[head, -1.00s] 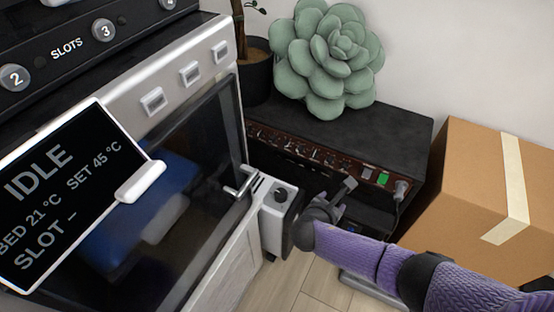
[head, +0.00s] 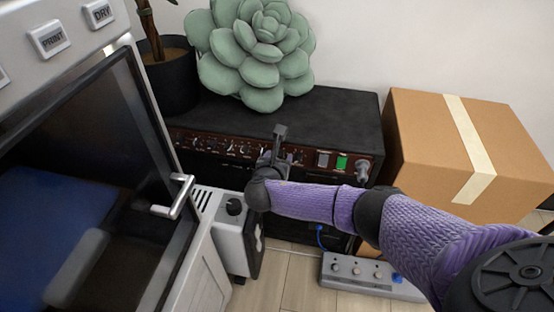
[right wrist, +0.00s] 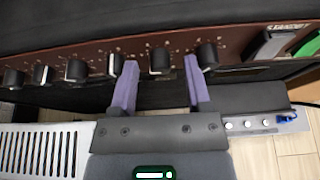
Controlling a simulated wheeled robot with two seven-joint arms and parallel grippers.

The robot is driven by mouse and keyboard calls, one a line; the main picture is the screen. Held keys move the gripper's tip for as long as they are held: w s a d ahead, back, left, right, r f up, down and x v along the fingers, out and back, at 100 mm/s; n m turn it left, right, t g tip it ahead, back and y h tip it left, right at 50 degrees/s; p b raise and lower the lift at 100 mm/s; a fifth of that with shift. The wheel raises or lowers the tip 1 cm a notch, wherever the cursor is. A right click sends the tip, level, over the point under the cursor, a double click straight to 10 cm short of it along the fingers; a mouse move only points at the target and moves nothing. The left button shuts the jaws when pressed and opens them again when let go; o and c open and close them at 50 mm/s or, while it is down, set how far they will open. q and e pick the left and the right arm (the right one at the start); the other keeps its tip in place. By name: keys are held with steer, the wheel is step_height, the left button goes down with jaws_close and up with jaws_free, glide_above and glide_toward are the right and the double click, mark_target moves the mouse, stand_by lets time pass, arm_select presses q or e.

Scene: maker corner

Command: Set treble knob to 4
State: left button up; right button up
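A black amplifier (head: 335,115) has a dark red front panel with a row of black knobs, seen close in the right wrist view. The knob labels are too small to read, so I cannot tell which knob is the treble. My right gripper (right wrist: 161,62) is open, its two purple fingers pointing at the panel. One knob (right wrist: 160,60) shows between the fingertips; other knobs show beyond each finger. I see no clear contact with it. In the head view the right gripper (head: 264,157) is before the panel, its fingers mostly hidden. My left gripper is not in view.
A green switch (head: 341,162) sits at the panel's right end. A succulent (head: 258,52) stands on the amplifier. A cardboard box (head: 420,150) is at right, an oven-like machine (head: 100,170) at left. A grey pedal unit (head: 350,272) and a small white-black device (head: 232,235) stand below.

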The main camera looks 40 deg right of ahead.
jaws_close()
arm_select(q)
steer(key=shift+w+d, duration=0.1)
arm_select(e)
steer(key=shift+s+m+t+y+p, duration=0.15)
steer(key=shift+m+t+y+p, duration=0.15)
steer(key=shift+m+p, duration=0.3)
steer(key=shift+s+d+f+m+t+y, duration=0.1)
steer(key=shift+m+t+y, duration=0.35)
steer(key=shift+m, duration=0.55)
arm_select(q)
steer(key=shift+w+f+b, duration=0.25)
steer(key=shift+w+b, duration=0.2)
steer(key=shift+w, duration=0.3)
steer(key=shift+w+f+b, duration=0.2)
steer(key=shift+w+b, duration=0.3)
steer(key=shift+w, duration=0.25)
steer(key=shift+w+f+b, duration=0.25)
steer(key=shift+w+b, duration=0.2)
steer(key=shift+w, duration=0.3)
arm_select(e)
steer(key=shift+s+d+f+m+t+y, duration=0.1)
steer(key=shift+m+t+y, duration=0.1)
steer(key=shift+m+t, duration=0.55)
steer(key=shift+f+m+t+y, duration=0.15)
steer(key=shift+m+t, duration=0.2)
steer(key=shift+m, duration=0.7)
steer(key=shift+s+d+f+m+t+y, duration=0.1)
steer(key=shift+m+t+y, duration=0.1)
steer(key=shift+m+t, duration=0.55)
